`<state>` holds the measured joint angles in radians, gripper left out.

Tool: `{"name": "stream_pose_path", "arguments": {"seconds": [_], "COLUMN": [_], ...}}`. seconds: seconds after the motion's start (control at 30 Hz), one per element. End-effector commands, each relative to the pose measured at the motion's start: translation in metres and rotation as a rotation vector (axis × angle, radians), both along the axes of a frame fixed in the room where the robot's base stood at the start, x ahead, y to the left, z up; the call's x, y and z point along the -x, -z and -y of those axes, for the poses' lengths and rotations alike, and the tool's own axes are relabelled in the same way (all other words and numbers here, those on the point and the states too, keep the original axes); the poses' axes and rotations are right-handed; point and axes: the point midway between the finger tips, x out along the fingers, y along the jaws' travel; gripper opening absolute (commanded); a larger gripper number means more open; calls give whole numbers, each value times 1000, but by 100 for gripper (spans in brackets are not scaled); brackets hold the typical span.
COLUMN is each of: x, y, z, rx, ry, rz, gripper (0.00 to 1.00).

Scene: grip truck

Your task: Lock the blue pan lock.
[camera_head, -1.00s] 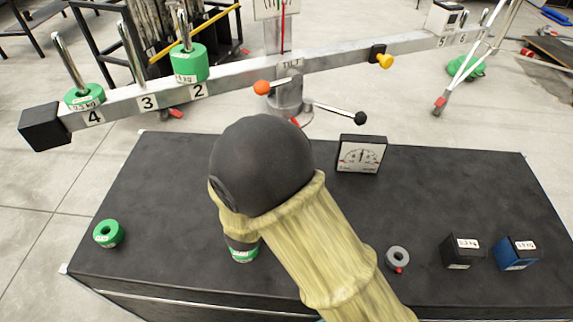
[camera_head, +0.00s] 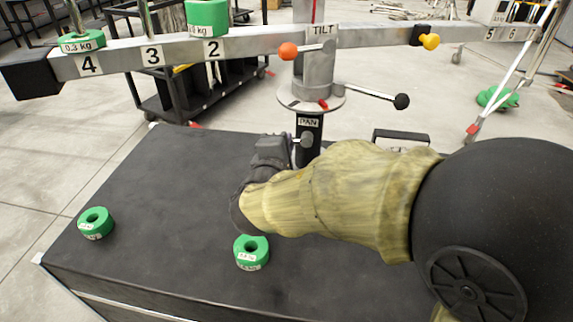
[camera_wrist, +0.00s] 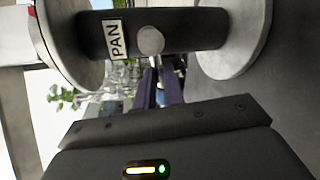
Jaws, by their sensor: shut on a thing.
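The pan lock shows in the wrist view as a silver round boss (camera_wrist: 150,40) on the dark post beside the PAN label, with a thin stem reaching between my fingers. Its blue part is hard to tell from the narrow bluish fingers. In the head view the silver boss (camera_head: 305,139) sits just below the PAN label (camera_head: 308,121). My gripper (camera_head: 291,146) is at the post's left side, shut on the pan lock; the wrist view also shows the gripper (camera_wrist: 157,75). The exact grasp is partly hidden.
Above is the beam (camera_head: 260,50) with green weights (camera_head: 207,18), an orange-ball tilt handle (camera_head: 289,51) and a black-ball lever (camera_head: 401,101). Green rings (camera_head: 251,253) and (camera_head: 95,223) lie on the black tabletop (camera_head: 150,190). My arm covers its right side.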

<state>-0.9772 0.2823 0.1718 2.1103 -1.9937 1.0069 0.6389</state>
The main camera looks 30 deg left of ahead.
Motion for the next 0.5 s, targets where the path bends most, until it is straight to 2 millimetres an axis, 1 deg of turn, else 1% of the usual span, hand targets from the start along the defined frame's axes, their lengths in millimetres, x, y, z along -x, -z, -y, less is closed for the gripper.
{"name": "stream_pose_path", "arguments": {"seconds": [0.03, 0.3, 0.5], "x": [-1, -1, -1], "y": [5, -3, -7], "z": [1, 0, 1], "rx": [-34, -160, -208], "ry": [2, 1, 4], "rz": [-7, -46, -63], "gripper": [0, 0, 0]}}
